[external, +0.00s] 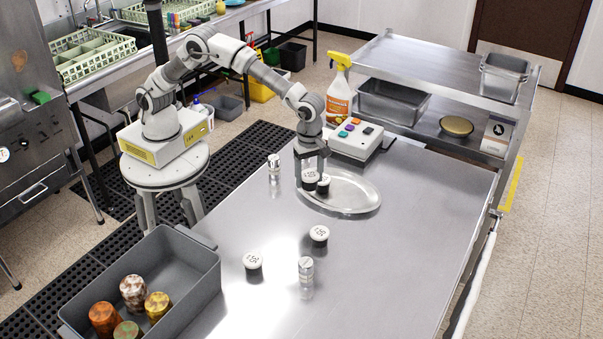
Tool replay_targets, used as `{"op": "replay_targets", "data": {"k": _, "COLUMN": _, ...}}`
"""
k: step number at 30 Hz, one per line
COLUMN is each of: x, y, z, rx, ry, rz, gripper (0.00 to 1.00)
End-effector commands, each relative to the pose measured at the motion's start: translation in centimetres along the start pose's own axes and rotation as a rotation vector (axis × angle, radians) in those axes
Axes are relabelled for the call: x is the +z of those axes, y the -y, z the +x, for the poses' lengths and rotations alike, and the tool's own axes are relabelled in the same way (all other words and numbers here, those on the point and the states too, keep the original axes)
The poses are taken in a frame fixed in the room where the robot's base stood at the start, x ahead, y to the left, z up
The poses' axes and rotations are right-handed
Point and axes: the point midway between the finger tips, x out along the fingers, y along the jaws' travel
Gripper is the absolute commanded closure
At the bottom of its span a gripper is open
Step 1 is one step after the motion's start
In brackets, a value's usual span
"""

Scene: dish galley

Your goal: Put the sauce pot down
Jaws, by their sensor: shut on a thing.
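My gripper (312,176) points down over the oval metal tray (345,204), near its left part. It is shut on a small dark sauce pot (310,177) with a white marked lid. A second such pot (323,186) is right beside it, at the front right of the fingers. The held pot is at or just above the tray; I cannot tell whether its base touches. Two more white-lidded pots stand on the steel table, one near the middle (319,236) and one further left (253,261).
A shaker (274,163) stands left of the tray, another (306,268) toward the front. A button box (355,141) and spray bottle (340,92) are behind the tray. A grey bin (190,280) with several colored jars is front left. The table's right side is clear.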

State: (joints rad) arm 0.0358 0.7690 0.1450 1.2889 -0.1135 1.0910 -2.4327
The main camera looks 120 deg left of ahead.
Motion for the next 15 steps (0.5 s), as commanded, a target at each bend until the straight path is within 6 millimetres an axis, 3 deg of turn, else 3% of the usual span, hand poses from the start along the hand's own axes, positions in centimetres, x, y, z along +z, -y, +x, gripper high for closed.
{"op": "replay_targets", "data": {"k": 9, "x": -1.8, "y": -7.0, "z": 4.4, "rx": -0.002, "ry": -0.002, "rz": -0.003, "gripper": 0.88}}
{"op": "replay_targets", "data": {"k": 15, "x": -2.3, "y": -9.5, "z": 5.9, "rx": -0.001, "ry": 0.0, "rz": 0.001, "gripper": 0.88}}
